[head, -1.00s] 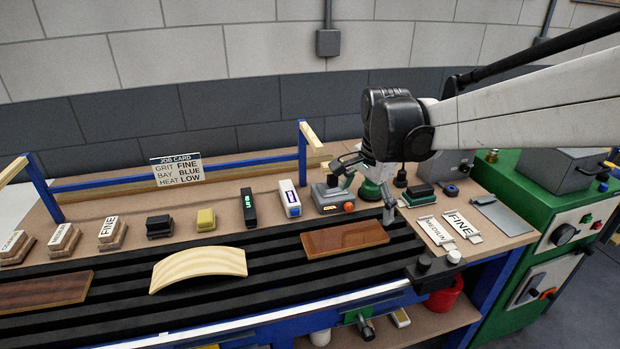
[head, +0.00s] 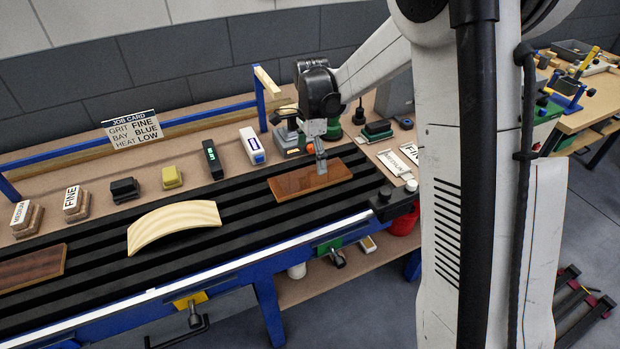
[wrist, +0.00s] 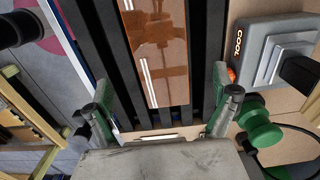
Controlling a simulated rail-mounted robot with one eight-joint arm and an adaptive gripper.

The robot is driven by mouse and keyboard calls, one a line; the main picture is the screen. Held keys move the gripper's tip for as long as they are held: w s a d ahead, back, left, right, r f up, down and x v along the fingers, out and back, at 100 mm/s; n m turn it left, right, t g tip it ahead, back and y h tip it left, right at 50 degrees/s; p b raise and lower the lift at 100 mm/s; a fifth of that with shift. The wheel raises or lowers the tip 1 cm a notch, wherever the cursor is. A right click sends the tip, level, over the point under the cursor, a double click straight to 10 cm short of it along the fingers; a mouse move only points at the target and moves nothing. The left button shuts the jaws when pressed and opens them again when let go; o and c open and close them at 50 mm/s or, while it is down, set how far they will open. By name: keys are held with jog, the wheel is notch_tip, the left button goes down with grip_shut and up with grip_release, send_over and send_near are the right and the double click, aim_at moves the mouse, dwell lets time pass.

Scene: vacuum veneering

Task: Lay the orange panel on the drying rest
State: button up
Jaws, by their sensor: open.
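A glossy orange-brown panel (head: 311,180) lies flat on the black slatted bed (head: 235,215), toward its right end. It also shows in the wrist view (wrist: 158,60), with reflections on its surface. My gripper (head: 320,168) is over the panel's right part in the head view. In the wrist view its green-backed fingers (wrist: 163,82) are open and spread to either side of the panel's near end, with nothing between them that I can see held. A blue frame with wooden rails (head: 266,82) stands behind the bed; I cannot tell whether it is the drying rest.
A pale curved panel (head: 173,226) and a dark brown panel (head: 32,268) lie left on the bed. Blocks, a yellow sponge-like piece (head: 172,177) and a job card (head: 133,130) stand behind. A grey COOL box (wrist: 278,50) and green knob (wrist: 258,122) are close to my right finger.

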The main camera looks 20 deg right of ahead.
aim_at(310, 176)
jog(key=shift+a+f, duration=0.1)
jog(key=shift+f, duration=3.65)
jog(key=shift+c, duration=0.2)
jog(key=c, duration=1.3)
jog(key=shift+r, duration=0.1)
jog(key=shift+c, duration=0.2)
